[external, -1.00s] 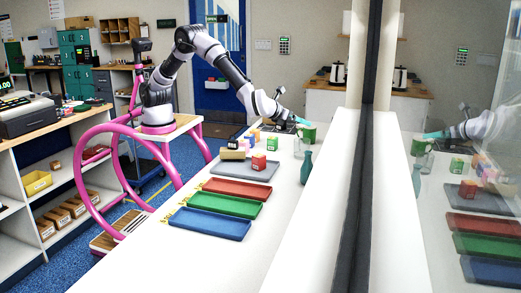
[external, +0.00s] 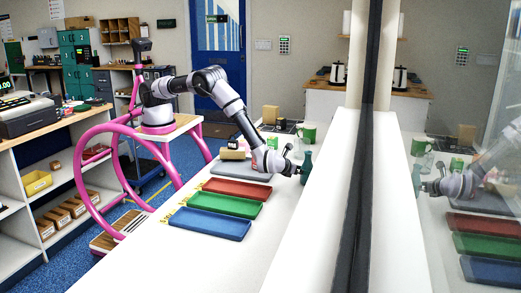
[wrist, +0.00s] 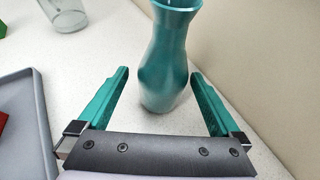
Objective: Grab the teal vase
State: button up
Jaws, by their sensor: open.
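The teal vase (external: 306,163) stands upright on the white counter near the wall side. In the wrist view the vase (wrist: 165,62) is just ahead of my gripper (wrist: 160,74), with its lower body reaching between the two teal fingertips. My gripper is open, one finger on each side of the vase. A gap shows on both sides, and the gripper is not closed on it. In the external view my gripper (external: 298,170) is low over the counter at the vase's left, and the arm partly hides the area behind it.
A green mug (external: 308,133) stands behind the vase. A clear glass (wrist: 65,14) and the grey tray (wrist: 22,118) are to the left in the wrist view. Red (external: 237,189), green (external: 226,205) and blue (external: 209,223) trays lie nearer. A glossy partition (external: 335,185) borders the right.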

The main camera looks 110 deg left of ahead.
jog(key=x, duration=0.5)
jog(key=shift+w, duration=0.15)
jog(key=c, duration=1.5)
